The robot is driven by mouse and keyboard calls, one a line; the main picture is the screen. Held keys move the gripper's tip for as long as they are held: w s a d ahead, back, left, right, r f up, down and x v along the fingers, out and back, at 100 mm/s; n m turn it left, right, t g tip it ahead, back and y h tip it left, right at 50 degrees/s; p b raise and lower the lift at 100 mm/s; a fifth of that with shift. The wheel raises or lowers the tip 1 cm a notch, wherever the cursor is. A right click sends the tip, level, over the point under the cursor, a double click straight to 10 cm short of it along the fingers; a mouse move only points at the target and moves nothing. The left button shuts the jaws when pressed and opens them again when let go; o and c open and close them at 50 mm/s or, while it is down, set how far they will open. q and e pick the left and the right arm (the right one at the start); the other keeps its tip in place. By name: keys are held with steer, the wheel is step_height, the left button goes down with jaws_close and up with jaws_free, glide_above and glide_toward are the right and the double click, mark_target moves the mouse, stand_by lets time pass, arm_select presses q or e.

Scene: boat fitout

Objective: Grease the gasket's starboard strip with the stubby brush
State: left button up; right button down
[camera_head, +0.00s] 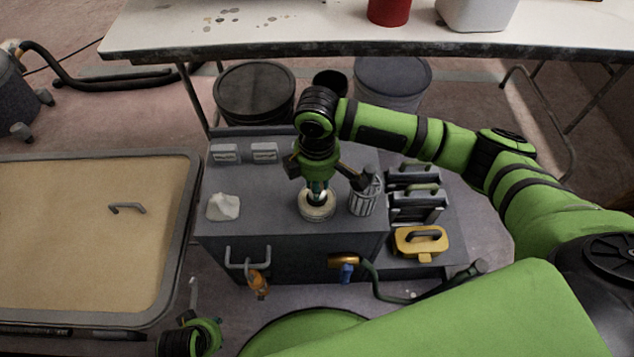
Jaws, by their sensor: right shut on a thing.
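My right gripper (318,187) points straight down over a round pale tin (317,210) on the grey cabinet top. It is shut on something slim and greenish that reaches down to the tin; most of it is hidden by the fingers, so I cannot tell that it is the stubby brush. A hatch panel (80,235), tan with a grey border (182,235), lies at the left; I cannot make out the gasket strips apart from that border. My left gripper (192,312) is partly in view at the bottom; its jaws are unclear.
A ribbed metal cup (363,198) stands just right of the tin, and a white crumpled rag (223,207) lies left. A white table (300,30) crosses the back.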

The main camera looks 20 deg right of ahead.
steer(key=shift+f, duration=0.5)
stand_by(1.0)
steer(key=shift+s+f+p, duration=0.1)
steer(key=shift+p, duration=0.5)
stand_by(2.2)
